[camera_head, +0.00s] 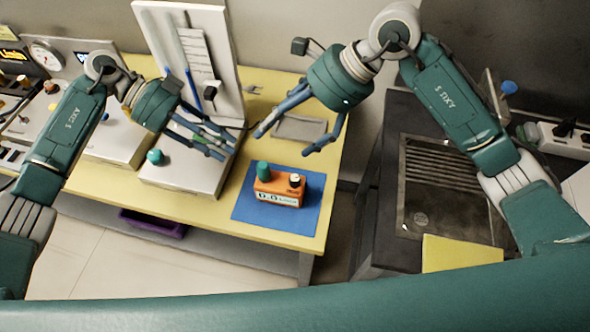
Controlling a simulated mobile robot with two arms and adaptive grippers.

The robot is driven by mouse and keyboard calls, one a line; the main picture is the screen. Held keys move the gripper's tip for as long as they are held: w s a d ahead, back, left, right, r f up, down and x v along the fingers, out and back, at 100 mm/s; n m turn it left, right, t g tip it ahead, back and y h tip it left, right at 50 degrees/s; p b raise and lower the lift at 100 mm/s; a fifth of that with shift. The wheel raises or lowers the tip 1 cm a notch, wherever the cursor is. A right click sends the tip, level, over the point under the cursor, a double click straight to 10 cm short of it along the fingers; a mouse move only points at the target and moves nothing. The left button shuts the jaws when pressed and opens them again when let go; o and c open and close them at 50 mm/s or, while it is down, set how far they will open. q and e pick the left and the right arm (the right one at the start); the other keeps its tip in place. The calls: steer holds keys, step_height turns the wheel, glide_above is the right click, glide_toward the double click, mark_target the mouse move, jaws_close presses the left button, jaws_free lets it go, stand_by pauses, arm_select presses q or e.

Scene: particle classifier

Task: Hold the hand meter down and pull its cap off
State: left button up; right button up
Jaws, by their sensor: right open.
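The hand meter (279,190) is a small orange box with a white display on its front, resting on a blue mat (245,208). A green cap (263,169) sits on its left top, and a small black-and-white knob (295,180) is on its right top. My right gripper (282,144) is open and empty, above and behind the meter, with its fingers spread. My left gripper (227,152) is up and left of the meter, over the white apparatus, apart from the meter. Its fingers lie close together, and their opening is unclear from this angle.
The yellow table (290,239) carries a white apparatus (190,172) with an upright panel on the left and a grey tray (300,128) behind the mat. A dark counter with a metal sink (420,200) stands at the right, across a gap.

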steer(key=w+d+r+t+h, duration=0.1)
steer(key=w+d+r+t, duration=0.2)
steer(key=w+d+r, duration=0.15)
steer(key=m+g+h, duration=0.2)
steer(key=m, duration=0.1)
glide_toward(282, 186)
steer(key=shift+x, duration=1.15)
steer(key=x, duration=1)
steer(key=shift+f, duration=0.3)
steer(key=c, duration=1.9)
steer(key=shift+c, duration=0.2)
